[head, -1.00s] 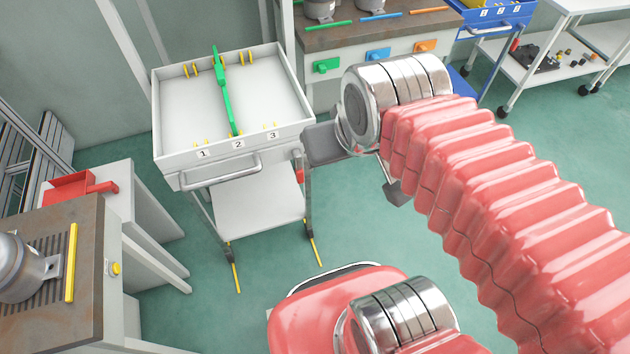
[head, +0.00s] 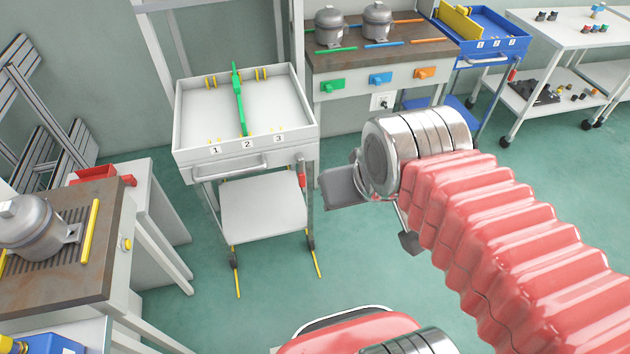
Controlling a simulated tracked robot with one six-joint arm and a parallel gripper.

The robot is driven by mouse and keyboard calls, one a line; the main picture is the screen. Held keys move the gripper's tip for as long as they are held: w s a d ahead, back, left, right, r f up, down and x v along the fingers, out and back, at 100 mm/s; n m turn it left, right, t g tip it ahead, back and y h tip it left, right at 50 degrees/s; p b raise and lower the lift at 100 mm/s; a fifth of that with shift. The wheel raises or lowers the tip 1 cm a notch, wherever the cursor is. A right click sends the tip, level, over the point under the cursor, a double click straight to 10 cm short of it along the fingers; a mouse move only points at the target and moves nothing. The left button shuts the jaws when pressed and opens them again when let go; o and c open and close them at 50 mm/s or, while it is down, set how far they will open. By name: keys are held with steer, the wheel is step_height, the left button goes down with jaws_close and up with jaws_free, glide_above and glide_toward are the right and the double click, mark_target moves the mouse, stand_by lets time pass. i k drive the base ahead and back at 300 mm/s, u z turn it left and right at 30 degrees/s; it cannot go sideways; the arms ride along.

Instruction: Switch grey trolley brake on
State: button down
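The grey trolley (head: 187,145) stands left of centre in the head view, with a tray numbered 1, 2 and 3, a front handle and a lower shelf. A red lever (head: 302,173), which looks like its brake, sits at the trolley's right side below the tray. Yellow bars show by its front wheels. My gripper (head: 376,214) is to the right of the trolley, apart from the red lever. Grey parts show on two sides of my wrist, but the arm hides much of the gripper, so its opening is unclear. I see nothing held in it.
A green part (head: 240,108) stands in the trolley tray. A workbench (head: 350,72) with compressors is behind, and a blue trolley (head: 480,62) is at the back right. Another bench (head: 85,262) with a compressor is at the left. The green floor right of the trolley is clear.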

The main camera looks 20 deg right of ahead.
mark_target(299, 159)
steer(key=u, duration=0.5)
steer(key=i, duration=1.1)
steer(key=u, duration=0.05)
